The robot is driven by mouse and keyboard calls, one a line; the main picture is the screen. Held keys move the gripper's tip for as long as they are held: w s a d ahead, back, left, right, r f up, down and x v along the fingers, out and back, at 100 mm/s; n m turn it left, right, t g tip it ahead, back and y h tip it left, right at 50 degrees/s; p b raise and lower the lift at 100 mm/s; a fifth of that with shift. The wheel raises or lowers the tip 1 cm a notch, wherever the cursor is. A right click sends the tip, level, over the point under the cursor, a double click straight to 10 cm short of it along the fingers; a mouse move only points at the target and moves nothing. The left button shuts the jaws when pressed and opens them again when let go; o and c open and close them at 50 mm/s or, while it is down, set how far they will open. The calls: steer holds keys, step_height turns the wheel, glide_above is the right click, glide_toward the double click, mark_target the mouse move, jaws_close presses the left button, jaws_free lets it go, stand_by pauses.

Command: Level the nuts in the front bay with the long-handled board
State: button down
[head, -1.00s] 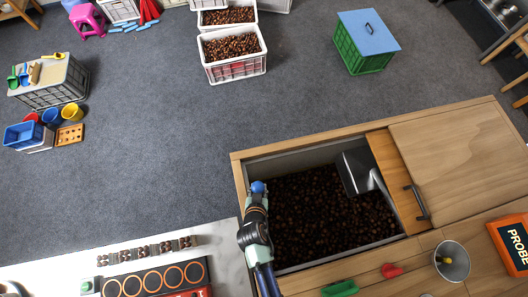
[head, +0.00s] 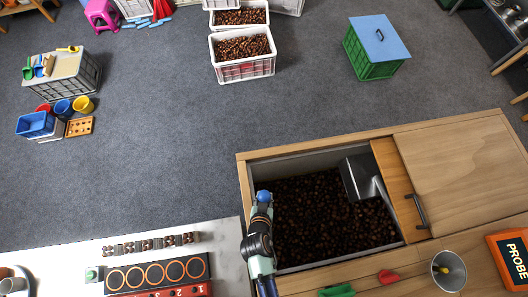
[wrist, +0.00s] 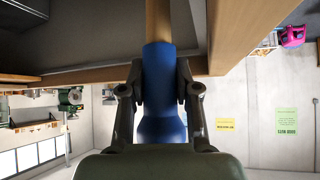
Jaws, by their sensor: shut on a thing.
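The open bay (head: 250,168) in the wooden counter holds a broad bed of dark brown nuts (head: 325,215). In the wrist view my gripper (wrist: 160,88) is shut on the blue grip (wrist: 162,65) of a long handle. A wooden shaft (wrist: 158,18) runs on from the grip, out of the top of the picture. In the head view my gripper (head: 262,212) is at the bay's left edge, with a blue rounded end showing there. The board itself is hidden or out of view, so I cannot tell whether it touches the nuts.
A metal scoop (head: 362,176) rests at the bay's right rear. A wooden sliding lid (head: 455,160) with a dark handle covers the counter's right. A green-handled tool (head: 337,291), a red scoop (head: 388,277), a metal funnel (head: 449,271) and an orange PROBE box (head: 512,258) lie along the front.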

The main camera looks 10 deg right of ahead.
step_height(320, 180, up, 4)
steer(key=p, duration=0.2)
steer(key=shift+p, duration=0.4)
steer(key=shift+r+p, duration=0.45)
steer(key=shift+r, duration=2.05)
step_height(320, 180, up, 11)
step_height(320, 180, up, 11)
glide_above(264, 195)
steer(key=shift+s, duration=0.1)
